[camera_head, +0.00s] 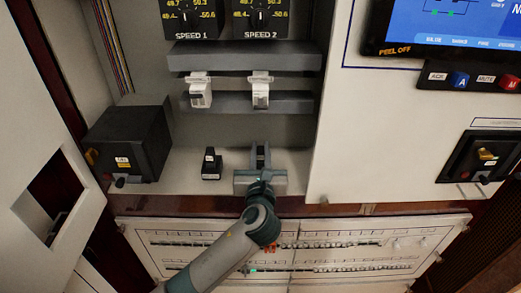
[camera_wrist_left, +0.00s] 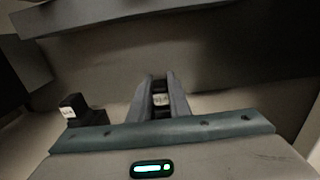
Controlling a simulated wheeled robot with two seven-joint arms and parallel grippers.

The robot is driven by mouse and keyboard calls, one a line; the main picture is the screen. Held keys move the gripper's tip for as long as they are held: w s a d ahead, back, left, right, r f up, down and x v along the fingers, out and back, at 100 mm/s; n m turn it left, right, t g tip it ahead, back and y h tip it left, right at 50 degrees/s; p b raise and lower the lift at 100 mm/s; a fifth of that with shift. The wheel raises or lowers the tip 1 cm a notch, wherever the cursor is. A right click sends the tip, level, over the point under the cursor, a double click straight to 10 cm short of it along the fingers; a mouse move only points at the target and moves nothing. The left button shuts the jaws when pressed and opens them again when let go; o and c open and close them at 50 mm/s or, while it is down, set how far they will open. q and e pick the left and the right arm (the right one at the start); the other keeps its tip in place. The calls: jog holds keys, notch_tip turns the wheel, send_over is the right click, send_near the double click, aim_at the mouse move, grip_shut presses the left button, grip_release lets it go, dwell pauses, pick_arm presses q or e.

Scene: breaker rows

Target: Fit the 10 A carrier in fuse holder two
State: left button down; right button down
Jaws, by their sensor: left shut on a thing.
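My left gripper (camera_head: 260,152) reaches over the shelf below the fuse holders. In the left wrist view its fingers (camera_wrist_left: 160,88) are shut on a small black carrier with a pale label (camera_wrist_left: 160,99). The label is too blurred to read. A second black carrier (camera_head: 211,164) stands on the shelf to the left of the gripper; it also shows in the left wrist view (camera_wrist_left: 77,110). Two white fuse holders, a left one (camera_head: 200,92) and a right one (camera_head: 261,93), sit on the rail above. Their numbers are not legible. My right gripper is not in view.
A black switch box (camera_head: 129,143) stands at the left of the shelf. A grey ledge (camera_head: 244,56) juts out above the holders, below two speed dials. An open grey door (camera_head: 50,215) is at left, a panel with a screen (camera_head: 445,28) at right.

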pick_arm(q)
jog(key=shift+f, duration=0.15)
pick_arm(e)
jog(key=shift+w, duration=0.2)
pick_arm(q)
jog(key=c, duration=1.6)
grip_release()
jog(key=shift+c, duration=0.2)
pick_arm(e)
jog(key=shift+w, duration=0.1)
pick_arm(q)
jog(key=shift+r, duration=0.2)
